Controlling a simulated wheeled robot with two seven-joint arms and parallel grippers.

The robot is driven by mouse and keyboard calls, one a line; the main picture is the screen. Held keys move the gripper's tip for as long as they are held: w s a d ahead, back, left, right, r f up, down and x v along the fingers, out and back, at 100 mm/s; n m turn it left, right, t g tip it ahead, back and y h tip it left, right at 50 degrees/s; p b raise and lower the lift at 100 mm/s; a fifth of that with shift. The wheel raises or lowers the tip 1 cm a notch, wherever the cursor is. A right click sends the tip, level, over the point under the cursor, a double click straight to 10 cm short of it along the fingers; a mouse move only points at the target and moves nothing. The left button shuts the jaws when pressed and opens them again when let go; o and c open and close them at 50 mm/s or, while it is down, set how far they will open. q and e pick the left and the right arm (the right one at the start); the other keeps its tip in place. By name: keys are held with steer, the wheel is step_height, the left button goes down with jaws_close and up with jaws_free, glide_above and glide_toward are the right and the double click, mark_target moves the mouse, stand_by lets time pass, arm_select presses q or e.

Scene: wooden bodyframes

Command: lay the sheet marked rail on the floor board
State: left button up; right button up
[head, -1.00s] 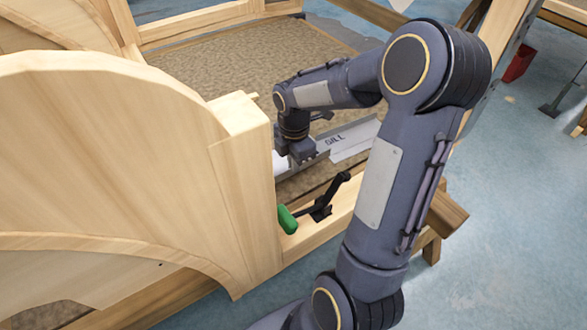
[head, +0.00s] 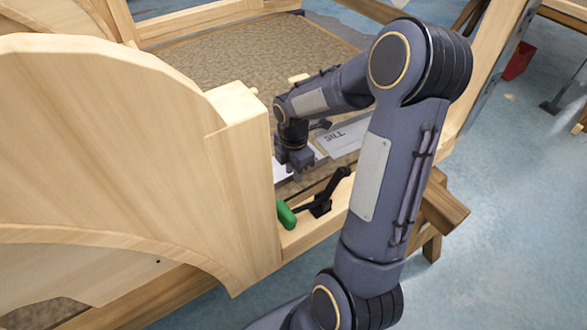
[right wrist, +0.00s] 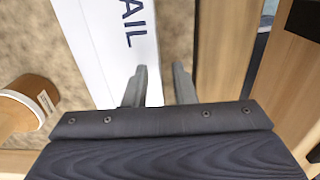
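The white sheet with "AIL" showing (right wrist: 110,45) lies on the mottled brown floor board (right wrist: 25,45) in the right wrist view; the rest of its word is out of frame. My right gripper (right wrist: 160,78) is open at the sheet's right edge, with one finger over the sheet and the other beyond the edge. I cannot tell whether the fingers touch it. In the head view the right gripper (head: 297,163) is low inside the wooden frame, partly hidden by its own arm. Another pale sheet, marked SILL (head: 337,138), lies beyond it. My left gripper is out of view.
A tall curved wooden panel (head: 100,130) stands left of my right arm. A green-handled clamp (head: 286,214) sits on the near beam. The floor board is clear farther back (head: 240,60).

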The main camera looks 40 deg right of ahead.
steer(key=shift+r, duration=0.3)
step_height(320, 180, up, 12)
steer(key=p, duration=0.3)
steer(key=shift+f, duration=0.15)
stand_by(0.4)
